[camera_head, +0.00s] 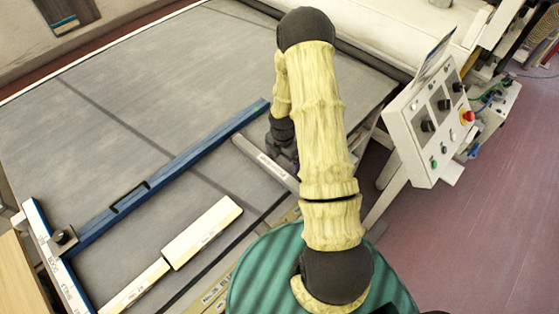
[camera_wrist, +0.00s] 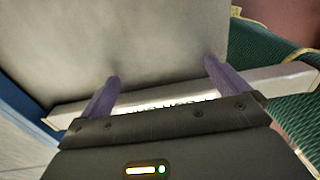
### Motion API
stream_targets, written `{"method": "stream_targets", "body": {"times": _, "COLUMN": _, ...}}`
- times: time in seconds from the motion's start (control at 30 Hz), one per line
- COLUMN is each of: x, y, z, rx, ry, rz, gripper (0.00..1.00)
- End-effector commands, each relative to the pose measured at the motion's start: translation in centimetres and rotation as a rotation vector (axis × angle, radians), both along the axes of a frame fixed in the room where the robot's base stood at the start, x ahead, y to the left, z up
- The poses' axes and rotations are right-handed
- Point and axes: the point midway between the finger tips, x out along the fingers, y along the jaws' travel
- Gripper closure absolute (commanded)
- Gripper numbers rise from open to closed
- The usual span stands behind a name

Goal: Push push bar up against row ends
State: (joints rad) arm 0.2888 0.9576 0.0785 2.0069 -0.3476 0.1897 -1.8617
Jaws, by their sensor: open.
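A slim grey bar with a printed label, which I take for the push bar (camera_head: 262,160), lies on the grey table near its front edge. In the wrist view the labelled bar (camera_wrist: 285,78) runs across the picture, its lettering partly hidden by my gripper. My gripper (camera_wrist: 162,70) is open, its two purple fingers spread along the bar's length; I cannot tell whether they touch it. In the head view my gripper (camera_head: 284,150) is at the bar's right part, fingertips hidden. Pale labelled pieces, a wide one (camera_head: 203,232) and a narrow one (camera_head: 135,287), lie end to end at the lower left.
A long blue rail (camera_head: 170,178) crosses the grey table (camera_head: 90,110) and meets a blue-and-white marked strip (camera_head: 50,258) at left. A control box (camera_head: 432,120) with a red button stands at right. The table beyond the rail is clear.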

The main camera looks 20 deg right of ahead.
Motion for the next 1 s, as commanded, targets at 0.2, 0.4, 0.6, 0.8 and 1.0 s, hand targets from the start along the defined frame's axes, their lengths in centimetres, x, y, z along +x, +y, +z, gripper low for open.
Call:
{"method": "stream_targets", "body": {"times": 0.2, "x": 0.0, "y": 0.1, "z": 0.0, "rx": 0.000, "ry": 0.000, "rz": 0.000, "gripper": 0.00}}
{"method": "stream_targets", "body": {"times": 0.4, "x": -0.1, "y": 0.5, "z": 0.0, "rx": 0.000, "ry": 0.000, "rz": 0.000, "gripper": 0.00}}
{"method": "stream_targets", "body": {"times": 0.6, "x": -0.3, "y": 0.8, "z": 0.0, "rx": 0.000, "ry": 0.001, "rz": 0.001, "gripper": 0.00}}
{"method": "stream_targets", "body": {"times": 0.8, "x": -0.5, "y": 1.2, "z": 0.0, "rx": 0.000, "ry": 0.001, "rz": 0.001, "gripper": 0.00}}
{"method": "stream_targets", "body": {"times": 1.0, "x": -0.6, "y": 1.6, "z": 0.0, "rx": 0.000, "ry": 0.000, "rz": 0.000, "gripper": 0.00}}
